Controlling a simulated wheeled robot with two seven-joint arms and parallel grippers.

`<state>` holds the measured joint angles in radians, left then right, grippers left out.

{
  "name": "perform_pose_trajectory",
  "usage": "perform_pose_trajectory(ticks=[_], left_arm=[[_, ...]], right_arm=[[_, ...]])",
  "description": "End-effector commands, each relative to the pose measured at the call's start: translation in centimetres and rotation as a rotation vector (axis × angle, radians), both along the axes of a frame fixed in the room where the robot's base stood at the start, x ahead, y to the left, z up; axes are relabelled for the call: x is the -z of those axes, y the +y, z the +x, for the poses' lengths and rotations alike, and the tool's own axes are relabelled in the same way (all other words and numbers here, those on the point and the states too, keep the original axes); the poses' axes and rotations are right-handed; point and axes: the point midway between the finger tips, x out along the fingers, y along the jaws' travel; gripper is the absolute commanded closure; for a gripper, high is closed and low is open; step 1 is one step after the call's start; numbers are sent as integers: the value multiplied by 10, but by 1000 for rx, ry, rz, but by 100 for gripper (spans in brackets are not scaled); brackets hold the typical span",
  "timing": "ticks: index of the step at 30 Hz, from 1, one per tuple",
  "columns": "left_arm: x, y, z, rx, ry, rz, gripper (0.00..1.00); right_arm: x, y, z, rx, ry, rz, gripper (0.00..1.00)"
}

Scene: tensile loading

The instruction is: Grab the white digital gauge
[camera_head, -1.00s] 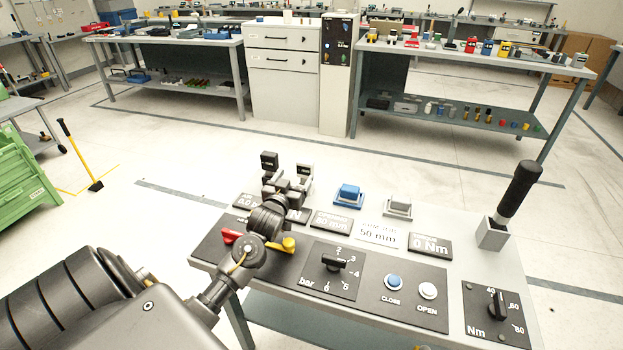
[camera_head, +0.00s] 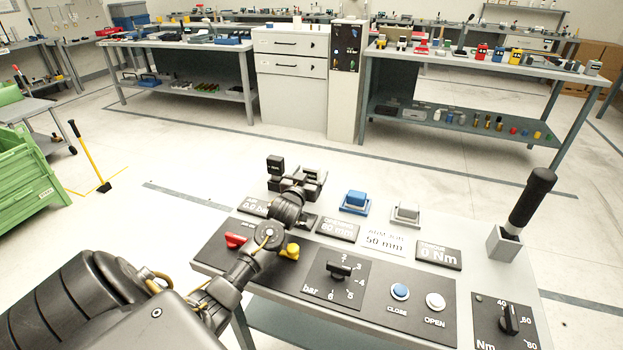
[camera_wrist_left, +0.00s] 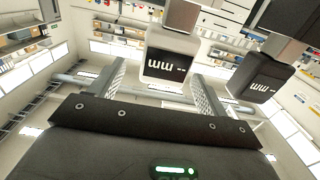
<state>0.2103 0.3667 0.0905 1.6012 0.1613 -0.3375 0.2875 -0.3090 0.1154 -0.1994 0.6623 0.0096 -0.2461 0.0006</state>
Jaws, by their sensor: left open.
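The white digital gauge (camera_wrist_left: 171,65) has a dark display marked "mm" and shows upside down, hanging from the top, in the left wrist view. It is between the two open fingers of my left gripper (camera_wrist_left: 160,84); I cannot tell whether they touch it. A black gauge (camera_wrist_left: 258,78) is beside it on the right. In the head view my left gripper (camera_head: 310,180) is over the back left of the grey bench and hides the white gauge. The black gauge (camera_head: 275,166) shows just left of the gripper there. My right gripper is not in view.
The bench panel holds a blue block (camera_head: 356,200), a grey block (camera_head: 406,213), a red knob (camera_head: 236,240), a yellow knob (camera_head: 290,251), a dial (camera_head: 340,271), buttons and a tall black handle (camera_head: 528,197).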

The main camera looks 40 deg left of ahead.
Motion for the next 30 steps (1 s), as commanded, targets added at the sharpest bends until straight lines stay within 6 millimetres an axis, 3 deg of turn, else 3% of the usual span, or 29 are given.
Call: perform_pose_trajectory(ticks=[9, 18, 30], left_arm=[[0, 18, 38, -2, -1, 1, 24], [1, 19, 42, -1, 0, 1, 24], [1, 19, 42, -1, -1, 1, 75]], right_arm=[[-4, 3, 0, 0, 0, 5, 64], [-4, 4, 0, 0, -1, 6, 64], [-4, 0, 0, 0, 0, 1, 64]])
